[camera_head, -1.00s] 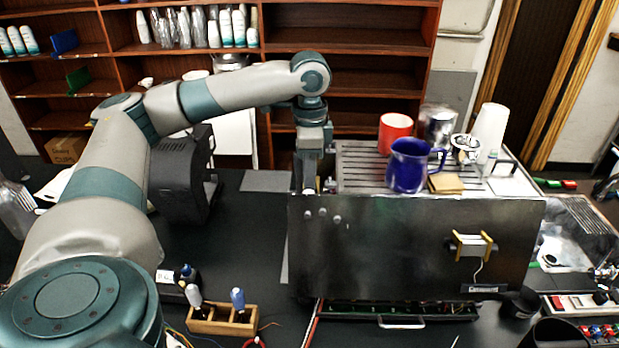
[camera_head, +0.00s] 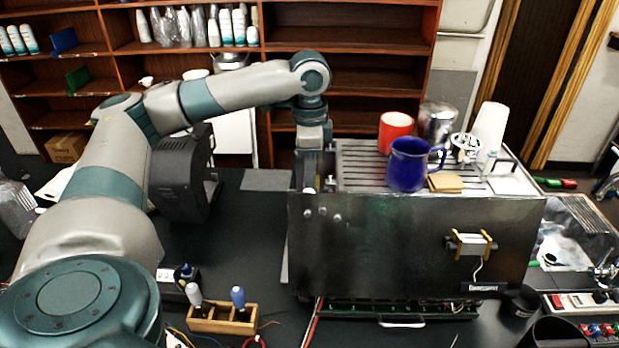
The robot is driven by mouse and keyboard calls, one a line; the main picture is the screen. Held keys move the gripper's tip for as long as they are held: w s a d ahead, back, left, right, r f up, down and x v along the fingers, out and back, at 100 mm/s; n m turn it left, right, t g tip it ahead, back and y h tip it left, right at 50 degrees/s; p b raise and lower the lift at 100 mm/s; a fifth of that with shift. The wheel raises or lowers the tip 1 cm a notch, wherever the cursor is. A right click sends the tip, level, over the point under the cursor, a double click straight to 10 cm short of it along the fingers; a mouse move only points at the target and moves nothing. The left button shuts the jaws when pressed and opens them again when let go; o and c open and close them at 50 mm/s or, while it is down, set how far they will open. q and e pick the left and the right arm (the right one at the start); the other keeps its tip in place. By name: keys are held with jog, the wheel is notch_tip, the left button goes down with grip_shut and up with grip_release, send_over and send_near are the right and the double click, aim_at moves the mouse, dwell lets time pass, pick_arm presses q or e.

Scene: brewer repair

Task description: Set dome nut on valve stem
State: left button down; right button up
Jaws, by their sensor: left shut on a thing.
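My left arm reaches over from the left, and my left gripper (camera_head: 308,182) points down at the left end of the brewer (camera_head: 400,240). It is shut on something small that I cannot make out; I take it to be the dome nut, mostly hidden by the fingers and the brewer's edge. The valve stem cannot be made out; the brewer's front panel hides the area below the gripper. My right gripper is not in view.
A blue mug (camera_head: 408,165), a red cup (camera_head: 394,131), a metal pitcher (camera_head: 438,122) and a sponge (camera_head: 445,183) stand on the brewer's top. A wooden holder (camera_head: 222,320) with screwdrivers sits at the front.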

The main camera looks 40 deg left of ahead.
pick_arm(q)
jog(key=m, duration=0.4)
jog(key=shift+f, duration=0.2)
jog(key=c, duration=1.3)
grip_release()
jog(key=shift+w+a, duration=0.1)
jog(key=shift+r, duration=0.15)
jog(key=shift+w+r, duration=0.1)
jog(key=shift+r, duration=1.75)
jog(key=shift+s+d+r, duration=0.1)
jog(key=shift+d+r, duration=0.05)
jog(key=shift+r, duration=0.4)
jog(key=shift+s+d+r, duration=0.1)
jog(key=shift+r, duration=0.45)
jog(key=shift+w+a+r, duration=0.1)
jog(key=shift+a+r, duration=0.1)
jog(key=shift+r, duration=0.3)
